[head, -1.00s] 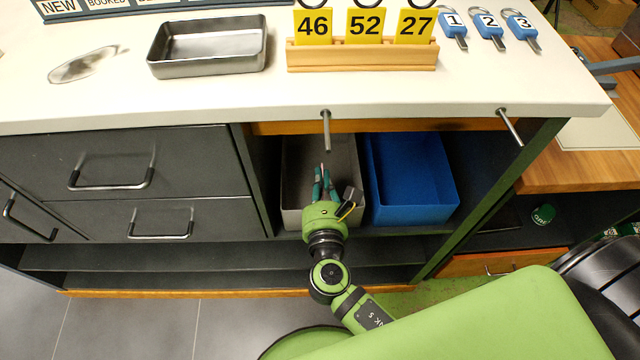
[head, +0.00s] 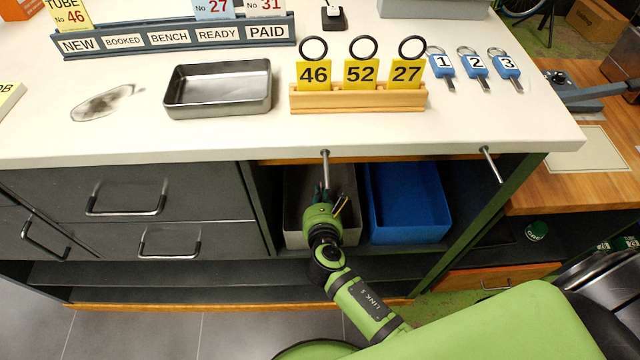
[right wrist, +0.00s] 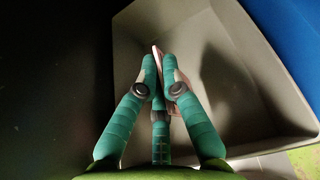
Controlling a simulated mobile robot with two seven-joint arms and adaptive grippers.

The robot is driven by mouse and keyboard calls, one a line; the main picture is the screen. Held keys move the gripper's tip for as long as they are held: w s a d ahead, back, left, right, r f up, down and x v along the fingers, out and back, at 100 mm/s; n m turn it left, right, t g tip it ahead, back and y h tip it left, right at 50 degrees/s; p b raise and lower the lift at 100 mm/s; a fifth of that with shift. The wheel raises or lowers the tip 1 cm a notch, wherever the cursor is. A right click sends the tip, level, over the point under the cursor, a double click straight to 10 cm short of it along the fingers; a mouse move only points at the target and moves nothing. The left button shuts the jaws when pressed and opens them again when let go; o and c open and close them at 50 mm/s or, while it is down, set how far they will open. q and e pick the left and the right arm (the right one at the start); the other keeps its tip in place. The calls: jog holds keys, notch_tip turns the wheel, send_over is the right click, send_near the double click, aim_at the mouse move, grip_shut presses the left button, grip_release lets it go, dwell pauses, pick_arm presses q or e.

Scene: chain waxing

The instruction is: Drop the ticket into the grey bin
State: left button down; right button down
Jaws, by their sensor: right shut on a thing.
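The grey bin (head: 295,238) stands in the open bay under the counter, left of the blue bin. My right gripper (head: 322,190) is at this bin, over its opening, with the arm coming from below. In the right wrist view the green fingers (right wrist: 161,80) are closed together around a thin pale pink piece, which looks like the ticket (right wrist: 155,49). Most of it is hidden behind the fingers. The inside of the grey bin (right wrist: 240,70) shows beyond the fingers and looks empty where visible. My left gripper is out of view.
The blue bin (head: 408,215) stands right of the grey bin. Two metal rods (head: 325,168) stick out from the counter edge above. On the white counter are a metal tray (head: 218,108), numbered yellow tags (head: 361,75), blue key tags (head: 475,66) and a ticket rack (head: 170,38).

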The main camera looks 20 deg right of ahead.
pick_arm(q)
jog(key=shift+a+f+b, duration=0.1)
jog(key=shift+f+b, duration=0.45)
jog(key=shift+b, duration=0.65)
pick_arm(e)
jog(key=shift+w+f, duration=0.15)
jog(key=shift+f, duration=0.65)
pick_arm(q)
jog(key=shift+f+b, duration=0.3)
pick_arm(e)
jog(key=shift+f, duration=0.6)
jog(key=c, duration=1.4)
grip_release()
